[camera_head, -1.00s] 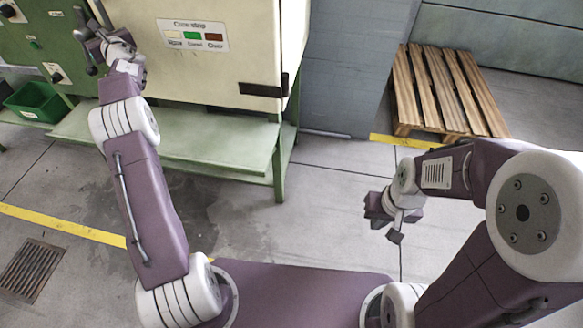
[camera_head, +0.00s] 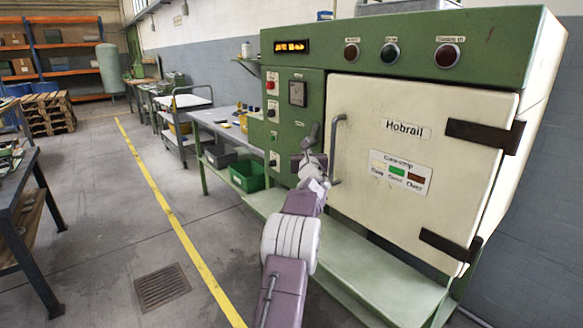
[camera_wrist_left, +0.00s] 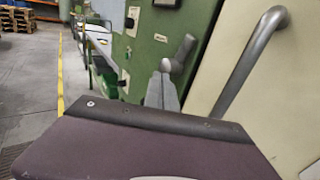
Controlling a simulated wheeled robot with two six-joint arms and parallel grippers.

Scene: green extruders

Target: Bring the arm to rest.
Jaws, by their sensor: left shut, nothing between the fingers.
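My left arm (camera_head: 285,265) reaches up from the bottom of the head view to the front of a green and cream machine. My left gripper (camera_head: 308,160) is by the machine's green panel, left of the door handle. In the left wrist view its grey fingers (camera_wrist_left: 162,88) are together, with nothing between them. A grey lever-like part (camera_wrist_left: 181,54) shows just beyond the fingertips; whether they touch cannot be told. My right gripper is out of view.
The cream door (camera_head: 400,165) is shut, with a curved grey handle (camera_head: 337,150) close to the gripper; it also shows in the wrist view (camera_wrist_left: 245,65). A green ledge (camera_head: 380,275) runs below. A green bin (camera_head: 247,176) stands left. The floor near the yellow line is clear.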

